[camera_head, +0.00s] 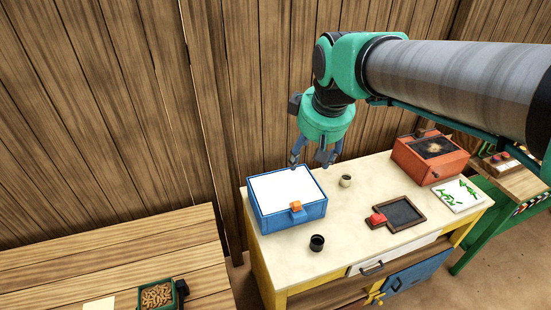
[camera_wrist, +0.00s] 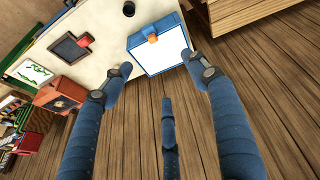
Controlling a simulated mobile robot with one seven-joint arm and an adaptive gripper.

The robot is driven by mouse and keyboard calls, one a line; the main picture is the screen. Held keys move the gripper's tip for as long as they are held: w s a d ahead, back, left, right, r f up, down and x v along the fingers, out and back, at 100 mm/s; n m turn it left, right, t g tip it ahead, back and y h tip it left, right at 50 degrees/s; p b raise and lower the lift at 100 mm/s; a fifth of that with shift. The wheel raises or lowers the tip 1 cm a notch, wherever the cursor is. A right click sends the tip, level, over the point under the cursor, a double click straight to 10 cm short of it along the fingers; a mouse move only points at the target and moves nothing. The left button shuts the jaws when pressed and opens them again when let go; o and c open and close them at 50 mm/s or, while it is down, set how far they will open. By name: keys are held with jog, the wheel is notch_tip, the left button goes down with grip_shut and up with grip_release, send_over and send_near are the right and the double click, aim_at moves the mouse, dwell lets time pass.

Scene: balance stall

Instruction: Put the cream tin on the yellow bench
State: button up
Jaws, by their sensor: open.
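The small cream tin (camera_head: 345,181) stands upright on the pale top of the yellow bench (camera_head: 345,220), just right of the blue box, in the head view. I cannot make it out in the wrist view; a finger may hide it. The yellow-legged bench also shows in the wrist view (camera_wrist: 103,35). My gripper (camera_head: 311,160) hangs above the back of the bench, near the blue box's back right corner and up-left of the tin in the picture. Its fingers are spread and empty, also in the wrist view (camera_wrist: 157,66).
A blue box (camera_head: 285,215) with a white lid and orange latch stands at the bench's left. A black cup (camera_head: 317,243), a dark tray (camera_head: 403,214) with a red piece, a red-orange box (camera_head: 430,157) and a leaf-patterned card (camera_head: 460,194) share the top. Wooden planks stand behind.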

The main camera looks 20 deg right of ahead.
jog(key=s+a+f+m, duration=0.1)
jog(key=s+a+f, duration=0.1)
jog(key=s, duration=0.5)
jog(key=s+a+f+m+t, duration=0.1)
jog(key=s+a+m, duration=0.1)
jog(key=s, duration=0.6)
jog(key=shift+a+f+y, duration=0.3)
jog(key=shift+a+f, duration=0.1)
jog(key=shift+a, duration=0.35)
jog(key=shift+s+f, duration=0.1)
notch_tip(320, 180, down, 8)
jog(key=b, duration=0.8)
